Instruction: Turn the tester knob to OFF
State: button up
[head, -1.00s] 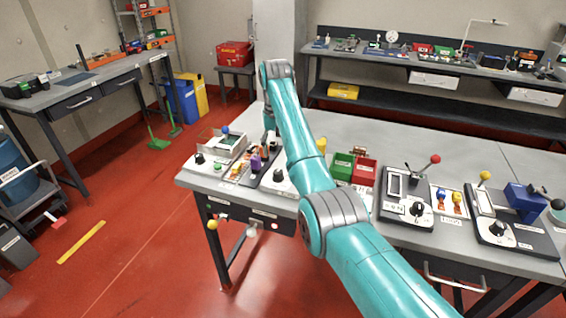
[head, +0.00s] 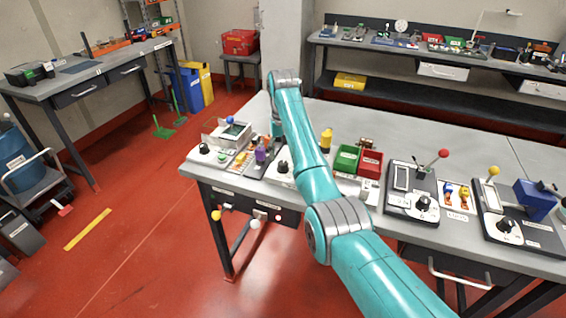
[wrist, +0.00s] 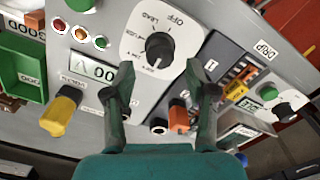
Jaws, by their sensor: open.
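The knob's pointer setting is too small to read surely. My gripper (wrist: 168,82) is open and empty. Its two dark green fingers point toward the dial, and the knob shows just beyond and between their tips, apparently untouched. In the head view the black knob (head: 283,167) shows left of my arm, which hides most of the tester and my gripper.
An orange plug (wrist: 179,117) and a yellow connector (wrist: 60,112) stand close to the fingers. A second black knob (wrist: 284,110) is at the right.

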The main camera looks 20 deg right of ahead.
aim_at(283, 163)
jog(key=shift+f, duration=0.1)
jog(key=shift+f, duration=1.65)
jog(key=shift+c, duration=0.2)
jog(key=c, duration=0.9)
jog(key=m, duration=0.3)
jog(key=shift+m, duration=1.4)
